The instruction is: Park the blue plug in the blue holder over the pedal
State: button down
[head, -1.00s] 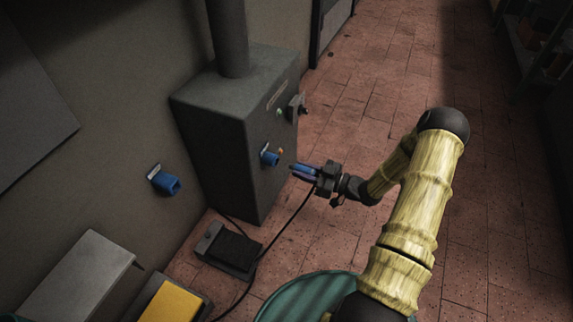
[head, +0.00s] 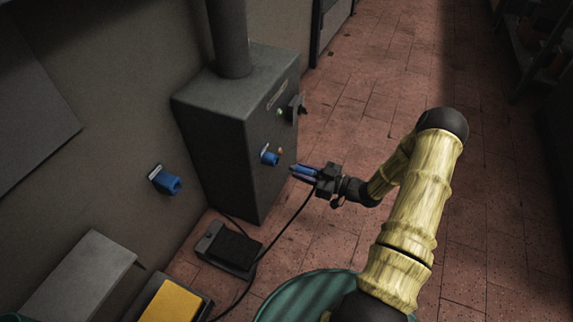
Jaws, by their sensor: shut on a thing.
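My gripper (head: 312,174) is shut on the blue plug (head: 301,172), right of the dark machine's front face. The plug points left toward that face and looks apart from it; a black cable hangs below the gripper. One blue fitting (head: 270,158) is on the machine's front, just left of the plug. Another blue fitting (head: 167,181) is on the wall, left of the machine. I cannot tell for sure which one is the blue holder. The black pedal (head: 232,248) lies on the floor at the machine's foot.
The grey machine (head: 215,140) carries a lever-like part (head: 298,106) and small lamps. A grey box (head: 80,280), a yellow-topped item (head: 172,302) and a green round thing (head: 305,298) fill the lower edge. The tiled floor (head: 370,90) is open on the right.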

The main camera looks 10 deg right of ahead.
jog(key=s+a+r+p, duration=0.1)
jog(key=s+a+p, duration=0.2)
jog(key=s+a, duration=0.3)
jog(key=s+a+r+p, duration=0.1)
jog(key=s+a+p, duration=0.2)
jog(key=s+a, duration=0.3)
jog(key=shift+s+a+p, duration=0.3)
jog(key=shift+s+a, duration=0.05)
jog(key=shift+s, duration=2.35)
jog(key=shift+w+a, duration=0.1)
